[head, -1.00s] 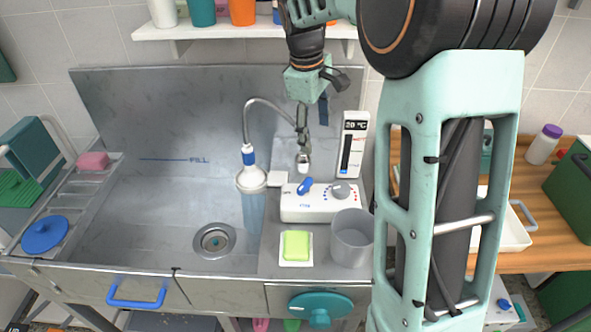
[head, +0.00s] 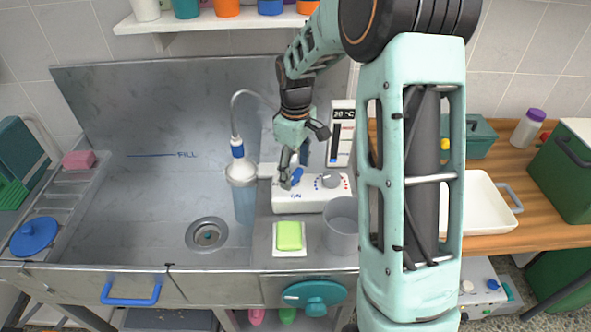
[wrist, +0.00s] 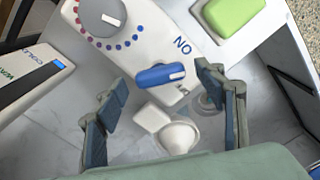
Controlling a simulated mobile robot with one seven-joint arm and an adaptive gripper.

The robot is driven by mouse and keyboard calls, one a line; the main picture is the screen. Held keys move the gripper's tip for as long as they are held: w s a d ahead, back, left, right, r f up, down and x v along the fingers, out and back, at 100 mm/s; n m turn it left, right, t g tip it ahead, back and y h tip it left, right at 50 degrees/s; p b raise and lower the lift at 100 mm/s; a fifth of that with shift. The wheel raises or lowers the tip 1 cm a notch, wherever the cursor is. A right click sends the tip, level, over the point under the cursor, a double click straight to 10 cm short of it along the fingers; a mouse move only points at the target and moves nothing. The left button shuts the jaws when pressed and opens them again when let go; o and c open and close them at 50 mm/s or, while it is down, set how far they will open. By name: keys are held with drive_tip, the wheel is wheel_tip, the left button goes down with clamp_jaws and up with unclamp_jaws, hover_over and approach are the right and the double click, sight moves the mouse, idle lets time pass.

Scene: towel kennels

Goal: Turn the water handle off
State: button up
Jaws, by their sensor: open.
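The blue water handle (head: 297,175) sits on the left part of the white control box (head: 318,201), and its "ON" label shows beside it. In the wrist view the handle (wrist: 160,76) lies between my open fingers, with space on both sides. My gripper (head: 289,172) is low over the box, pointing down, and partly hides the handle in the head view. A spout (head: 241,171) left of the box has a bluish water column (head: 244,206) below it, over the sink.
A grey knob (head: 331,181) with red and blue dots sits right of the handle. A thermometer panel (head: 341,135) stands behind the box. A yellow-green sponge (head: 289,235) and a grey cup (head: 341,228) are in front. The sink basin (head: 150,210) is open to the left.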

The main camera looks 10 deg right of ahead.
drive_tip(key=shift+f, duration=0.25)
drive_tip(key=c, duration=1.2)
drive_tip(key=shift+o, duration=0.2)
drive_tip(key=shift+m, duration=0.3)
drive_tip(key=m+b, duration=0.1)
drive_tip(key=m, duration=0.4)
drive_tip(key=shift+b, duration=0.35)
drive_tip(key=m, duration=0.6)
drive_tip(key=shift+b, duration=0.35)
drive_tip(key=shift+m, duration=0.3)
